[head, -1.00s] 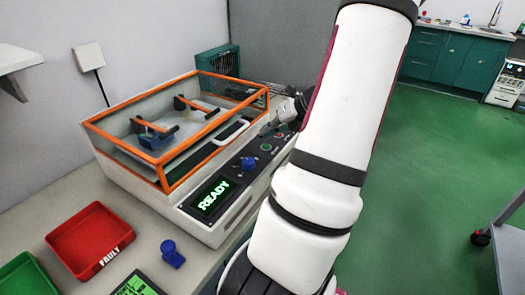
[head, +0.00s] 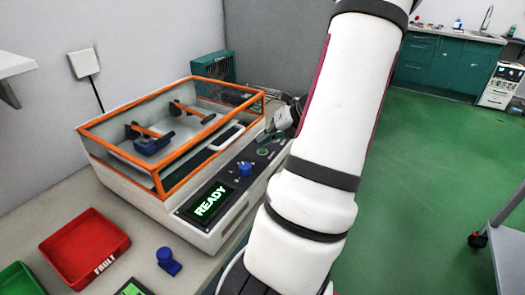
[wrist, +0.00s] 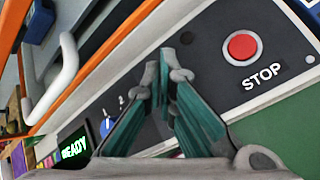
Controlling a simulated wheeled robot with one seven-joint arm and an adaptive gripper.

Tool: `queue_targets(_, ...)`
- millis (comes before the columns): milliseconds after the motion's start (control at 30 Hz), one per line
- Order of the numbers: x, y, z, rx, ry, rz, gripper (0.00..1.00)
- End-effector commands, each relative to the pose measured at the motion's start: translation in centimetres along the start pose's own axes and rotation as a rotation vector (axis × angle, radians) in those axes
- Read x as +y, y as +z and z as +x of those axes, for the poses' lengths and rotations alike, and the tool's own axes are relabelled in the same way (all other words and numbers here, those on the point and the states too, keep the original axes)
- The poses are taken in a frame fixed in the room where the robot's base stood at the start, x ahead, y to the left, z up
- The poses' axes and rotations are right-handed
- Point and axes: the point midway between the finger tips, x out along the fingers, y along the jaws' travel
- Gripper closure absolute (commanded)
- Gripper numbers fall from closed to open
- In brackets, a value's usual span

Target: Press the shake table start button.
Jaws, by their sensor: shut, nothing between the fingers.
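The shake table (head: 120,178) is a pale box with an orange-framed clear lid and a sloped dark control panel. Its display (head: 211,201) reads READY in green. A blue knob (head: 244,169) sits beside the display, and a green button (head: 263,152) lies farther along the panel. My gripper (head: 262,138) is shut and empty, over the panel near the green button. In the wrist view its teal fingers (wrist: 160,77) meet between the blue knob (wrist: 107,124) and the red STOP button (wrist: 242,46). No green button shows there; the fingers hide that part of the panel. I cannot tell whether they touch it.
The lid's white handle (wrist: 55,80) is close to the fingers on the left. A red FAULT tray (head: 85,248), a green tray (head: 18,280) and a small blue object (head: 168,261) lie on the bench at front left. Green floor is open to the right.

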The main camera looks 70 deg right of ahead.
Motion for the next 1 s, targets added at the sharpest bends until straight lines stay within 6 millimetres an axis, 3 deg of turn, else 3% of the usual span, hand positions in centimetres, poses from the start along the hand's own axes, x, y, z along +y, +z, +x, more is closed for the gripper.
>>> queue_targets(1000, -0.42, -0.43, 0.57, 0.0, 0.0, 0.0, 1.0)
